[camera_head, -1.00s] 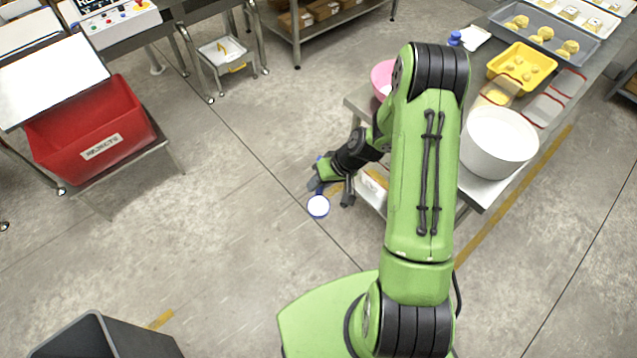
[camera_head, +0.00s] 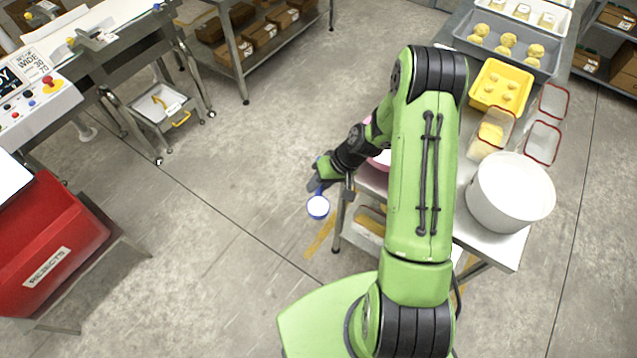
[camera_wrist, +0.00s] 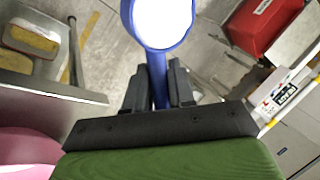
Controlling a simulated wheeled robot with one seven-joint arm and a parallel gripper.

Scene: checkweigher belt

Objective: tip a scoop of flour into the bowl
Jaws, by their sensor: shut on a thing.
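My gripper (camera_head: 333,185) is shut on the handle of a blue scoop (camera_head: 318,207). In the wrist view my gripper (camera_wrist: 159,85) has the blue handle between its fingers, and the scoop (camera_wrist: 190,30) extends away from it. The scoop is filled with white flour and looks about level. It is held out over open floor, to the left of the steel table. A pink bowl (camera_head: 379,160) stands on the table, mostly hidden behind my arm in the head view. It also shows in part at the lower left of the wrist view (camera_wrist: 28,150).
A large white tub (camera_head: 510,195), a yellow tray (camera_head: 500,86) and clear red-rimmed containers (camera_head: 543,143) stand on the steel table. A red rejects bin (camera_head: 45,245) is at the left. Floor between bin and table is clear.

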